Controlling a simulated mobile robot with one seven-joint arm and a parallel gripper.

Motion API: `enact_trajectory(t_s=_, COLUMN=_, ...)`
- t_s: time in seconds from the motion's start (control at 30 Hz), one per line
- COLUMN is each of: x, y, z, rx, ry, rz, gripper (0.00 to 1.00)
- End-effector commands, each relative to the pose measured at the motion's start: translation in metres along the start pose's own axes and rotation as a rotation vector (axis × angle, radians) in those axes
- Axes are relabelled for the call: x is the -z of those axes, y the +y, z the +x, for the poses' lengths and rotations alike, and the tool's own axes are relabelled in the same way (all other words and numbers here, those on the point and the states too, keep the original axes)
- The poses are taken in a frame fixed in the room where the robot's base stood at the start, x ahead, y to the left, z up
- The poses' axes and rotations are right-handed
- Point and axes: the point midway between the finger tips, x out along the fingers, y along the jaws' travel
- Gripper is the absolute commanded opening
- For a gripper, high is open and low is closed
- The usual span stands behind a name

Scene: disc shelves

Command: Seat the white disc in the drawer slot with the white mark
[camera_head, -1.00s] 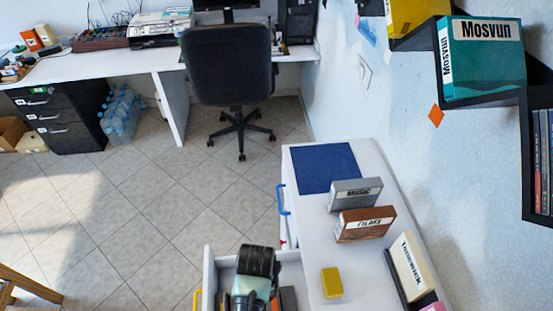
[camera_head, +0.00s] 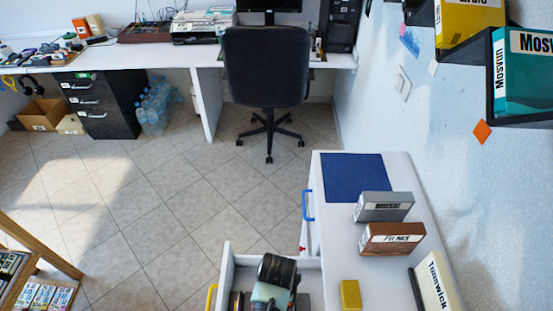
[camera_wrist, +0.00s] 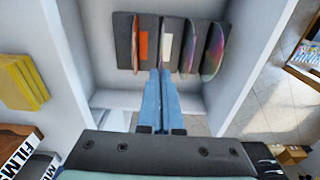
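My gripper (camera_wrist: 160,85) points into an open white drawer (camera_wrist: 75,45), its blue fingers close together over a dark slotted rack (camera_wrist: 123,35). A white mark (camera_wrist: 167,47) is just beyond the fingertips, slightly right. An orange mark (camera_wrist: 142,46) is to its left. Thin discs stand on edge in the rack: a reddish-edged one (camera_wrist: 134,50) at left, a pale-edged one (camera_wrist: 188,48) right of the white mark, and a shiny rainbow one (camera_wrist: 213,50) at far right. I cannot tell which disc is white, or whether a thin disc is between the fingers. In the head view, my gripper hides much of the drawer (camera_head: 226,268).
The white cabinet top (camera_head: 330,225) holds a blue mat (camera_head: 355,176), a grey box (camera_head: 386,206), a brown box (camera_head: 392,239), a yellow block (camera_head: 350,294) and a cream box (camera_head: 436,282). Wall shelves (camera_head: 490,58) overhang at right. A chair (camera_head: 266,65) stands behind; the floor between is clear.

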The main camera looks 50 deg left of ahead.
Motion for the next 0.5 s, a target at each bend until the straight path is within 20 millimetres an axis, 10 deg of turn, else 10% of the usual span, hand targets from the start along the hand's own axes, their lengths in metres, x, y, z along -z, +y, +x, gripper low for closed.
enact_trajectory(t_s=0.5, x=-0.001, y=0.0, z=0.025, rx=0.0, ry=0.001, rz=0.0, gripper=0.0)
